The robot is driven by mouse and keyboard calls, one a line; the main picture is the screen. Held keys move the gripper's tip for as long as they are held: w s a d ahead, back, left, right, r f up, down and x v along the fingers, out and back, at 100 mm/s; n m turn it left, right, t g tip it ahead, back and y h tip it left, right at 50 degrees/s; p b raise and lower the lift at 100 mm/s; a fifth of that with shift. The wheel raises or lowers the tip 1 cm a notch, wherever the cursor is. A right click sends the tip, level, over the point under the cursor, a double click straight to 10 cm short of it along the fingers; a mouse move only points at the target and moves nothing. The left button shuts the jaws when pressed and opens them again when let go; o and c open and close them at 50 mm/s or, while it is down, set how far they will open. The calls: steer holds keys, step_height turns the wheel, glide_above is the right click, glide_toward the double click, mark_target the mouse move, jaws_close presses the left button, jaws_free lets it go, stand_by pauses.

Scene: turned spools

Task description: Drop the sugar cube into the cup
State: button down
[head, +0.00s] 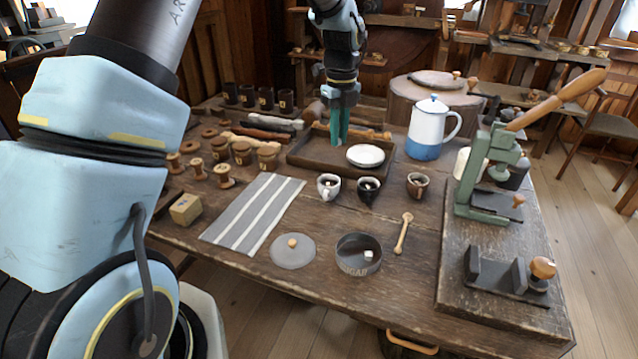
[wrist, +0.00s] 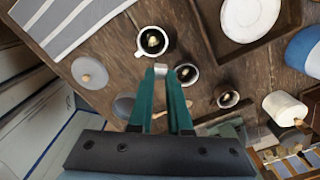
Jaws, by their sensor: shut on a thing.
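My gripper (head: 339,143) is above the brown tray at the back of the table, pointing down. In the wrist view its teal fingers (wrist: 161,70) close on a small pale cube, the sugar cube (wrist: 160,68), at the tips. The head view does not show that cube clearly. A white cup (head: 329,187) with dark liquid stands in front of the tray; it also shows in the wrist view (wrist: 139,46), just beyond the fingertips. A black cup (head: 368,192) and a brown cup (head: 417,185) stand to its right. The sugar bowl (head: 346,266) holds another white cube.
The brown tray (head: 305,154) bears a white plate (head: 365,156). A white-blue pot (head: 432,130) and a green lever press (head: 487,170) stand right. A striped cloth (head: 253,213), grey lid (head: 293,251), wooden spoon (head: 404,233) and several spools lie around the cups.

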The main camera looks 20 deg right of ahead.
step_height(320, 180, down, 6)
steer(key=b, duration=0.4)
steer(key=c, duration=0.8)
jaws_free()
steer(key=shift+r, duration=0.15)
step_height(320, 180, up, 11)
steer(key=shift+f+b, duration=0.15)
steer(key=shift+b, duration=0.75)
